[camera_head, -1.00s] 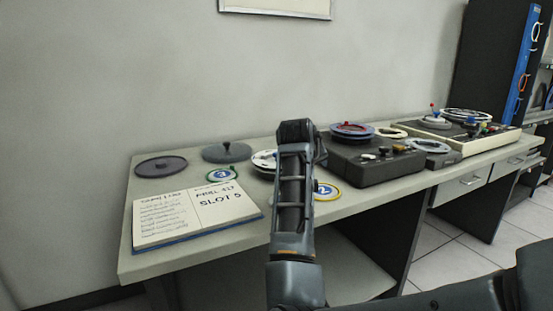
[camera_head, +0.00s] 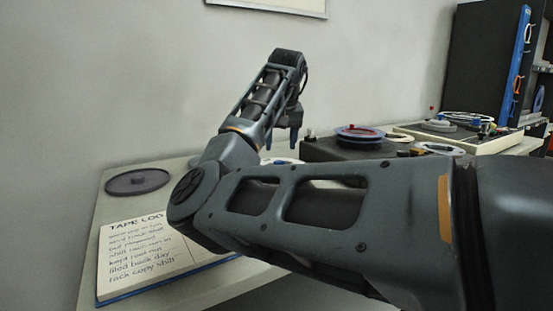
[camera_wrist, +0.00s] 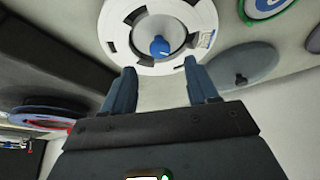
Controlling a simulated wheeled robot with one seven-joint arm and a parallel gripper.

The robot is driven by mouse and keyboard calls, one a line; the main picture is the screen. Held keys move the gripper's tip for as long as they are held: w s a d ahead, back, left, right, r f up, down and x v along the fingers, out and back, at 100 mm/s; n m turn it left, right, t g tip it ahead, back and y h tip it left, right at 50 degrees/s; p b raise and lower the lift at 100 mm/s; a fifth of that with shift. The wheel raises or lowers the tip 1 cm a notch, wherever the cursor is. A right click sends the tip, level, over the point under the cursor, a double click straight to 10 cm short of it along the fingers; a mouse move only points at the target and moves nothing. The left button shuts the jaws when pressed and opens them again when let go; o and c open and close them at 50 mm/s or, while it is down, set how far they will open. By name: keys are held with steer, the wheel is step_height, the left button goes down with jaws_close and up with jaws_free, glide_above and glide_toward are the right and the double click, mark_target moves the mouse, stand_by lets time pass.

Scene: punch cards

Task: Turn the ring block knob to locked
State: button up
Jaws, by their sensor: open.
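A blue knob (camera_wrist: 160,46) stands at the centre of a white reel (camera_wrist: 120,38) in the wrist view. I cannot tell for sure that this is the ring block knob, and no lock marking is readable. My gripper (camera_wrist: 161,88) is open and empty, its two fingers pointing toward the reel, with the knob ahead between their lines and apart from them. In the head view my gripper (camera_head: 281,140) hangs above the table, and only a sliver of the white reel (camera_head: 285,161) shows, partly hidden by my arm.
A dark tape deck (camera_head: 320,148) carries a red and blue reel (camera_head: 360,133) beside the white reel. A cream deck (camera_head: 480,142) stands further right. A grey disc (camera_wrist: 243,66) lies near. A dark disc (camera_head: 138,182) and an open log book (camera_head: 130,255) lie at the left.

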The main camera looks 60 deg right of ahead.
mark_target(279, 161)
steer(key=b+x, duration=0.1)
steer(key=x, duration=0.5)
steer(key=c, duration=1)
